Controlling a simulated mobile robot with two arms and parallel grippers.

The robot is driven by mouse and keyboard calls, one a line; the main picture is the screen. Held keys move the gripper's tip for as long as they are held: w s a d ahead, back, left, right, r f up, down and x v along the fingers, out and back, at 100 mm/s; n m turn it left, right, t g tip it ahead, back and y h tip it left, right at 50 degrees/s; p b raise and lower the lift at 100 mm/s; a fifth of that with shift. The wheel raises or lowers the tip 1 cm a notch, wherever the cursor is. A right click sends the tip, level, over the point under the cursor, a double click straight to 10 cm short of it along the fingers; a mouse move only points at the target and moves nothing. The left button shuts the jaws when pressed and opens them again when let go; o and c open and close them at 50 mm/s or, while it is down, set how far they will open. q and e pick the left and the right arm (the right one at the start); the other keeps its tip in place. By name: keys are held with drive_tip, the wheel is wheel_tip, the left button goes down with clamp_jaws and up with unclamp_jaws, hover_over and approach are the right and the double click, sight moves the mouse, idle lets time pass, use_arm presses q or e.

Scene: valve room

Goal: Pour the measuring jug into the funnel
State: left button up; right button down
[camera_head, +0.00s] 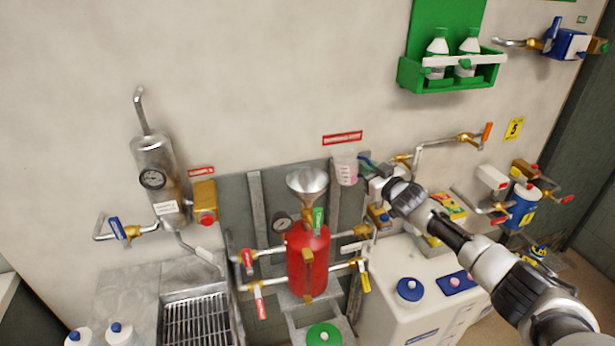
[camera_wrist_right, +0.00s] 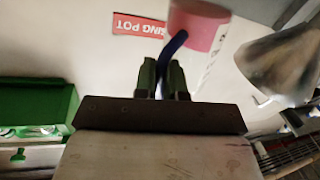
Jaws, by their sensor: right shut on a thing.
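The measuring jug (camera_head: 345,168) is a small translucent cup with pink contents. In the head view it is held up roughly upright, right of the funnel (camera_head: 307,182) and slightly higher in the picture. The metal funnel sits on top of the red pot (camera_head: 307,260). My right gripper (camera_head: 369,170) is shut on the jug's blue handle, which shows between the fingers (camera_wrist_right: 163,75) in the right wrist view. There the pink jug (camera_wrist_right: 198,30) and the funnel (camera_wrist_right: 287,62) appear apart, side by side. My left gripper is not in view.
Valves and pipes flank the red pot, including a red-handled valve (camera_head: 248,260). A steel cylinder with a gauge (camera_head: 155,180) is on the wall at left. A green bottle rack (camera_head: 440,80) hangs above right. A drain grate (camera_head: 197,320) lies below left.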

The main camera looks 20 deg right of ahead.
sight(355, 156)
drive_tip(key=a+r+n+p, duration=0.1)
drive_tip(key=a+r+n, duration=0.1)
drive_tip(key=s+a+r+n+p, duration=0.1)
drive_tip(key=r+n, duration=0.1)
drive_tip(key=n, duration=0.1)
drive_tip(key=shift+a+r+p, duration=0.35)
drive_tip(key=shift+a+r, duration=0.05)
drive_tip(key=n, duration=0.1)
drive_tip(key=n+b, duration=0.1)
drive_tip(key=a+n+b, duration=0.1)
drive_tip(key=n, duration=0.1)
drive_tip(key=shift+s+a+r+y, duration=0.1)
drive_tip(key=shift+s+r+y, duration=0.1)
drive_tip(key=shift+r+y, duration=0.2)
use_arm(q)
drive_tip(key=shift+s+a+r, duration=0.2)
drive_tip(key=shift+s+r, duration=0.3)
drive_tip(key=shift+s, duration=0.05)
use_arm(e)
drive_tip(key=shift+s+a+r+n, duration=0.1)
drive_tip(key=shift+a+r+n, duration=0.15)
drive_tip(key=shift+r+n, duration=0.6)
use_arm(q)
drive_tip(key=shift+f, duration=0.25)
use_arm(e)
drive_tip(key=shift+a+f+n, duration=0.1)
drive_tip(key=shift+f+n, duration=0.25)
